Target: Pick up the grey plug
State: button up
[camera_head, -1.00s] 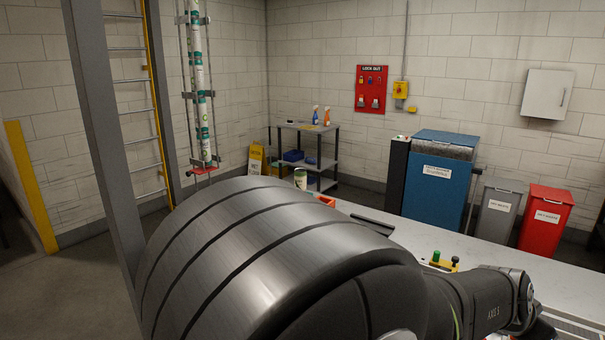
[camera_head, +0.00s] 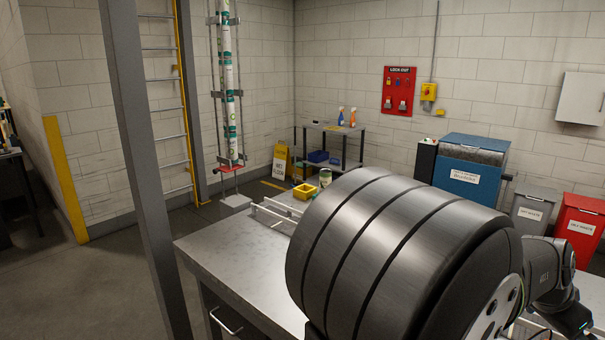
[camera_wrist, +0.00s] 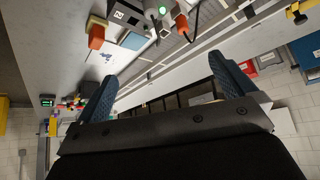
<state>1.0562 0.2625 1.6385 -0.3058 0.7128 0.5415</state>
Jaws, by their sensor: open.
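My gripper (camera_wrist: 160,68) shows in the wrist view, with its two blue ribbed fingers spread apart and nothing between them. I cannot pick out the grey plug for certain in either view. Dark cables with small ends (camera_wrist: 187,28) show at the top of the wrist view, beyond the fingers and apart from them. They are too small to tell whether one is the grey plug. In the head view my large dark arm link hides much of the bench, and my gripper is out of sight.
A metal bench (camera_head: 215,248) carries a white rail and a yellow bin (camera_head: 305,191). Blue (camera_head: 468,182), grey (camera_head: 530,212) and red (camera_head: 580,228) bins stand along the back wall. A grey post (camera_head: 143,170) rises left of the bench. An orange block (camera_wrist: 96,36) shows in the wrist view.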

dwell(0.3)
jog(key=c, duration=1.2)
jog(key=shift+o, duration=0.2)
jog(key=d+r+n+g+y, duration=0.1)
jog(key=d+r+n+y, duration=0.1)
jog(key=d+r+y, duration=0.4)
jog(key=shift+y, duration=0.3)
jog(key=f, duration=0.6)
jog(key=a+f, duration=0.1)
jog(key=f, duration=0.5)
jog(key=a+f, duration=0.1)
jog(key=f, duration=0.5)
jog(key=shift+a, duration=0.1)
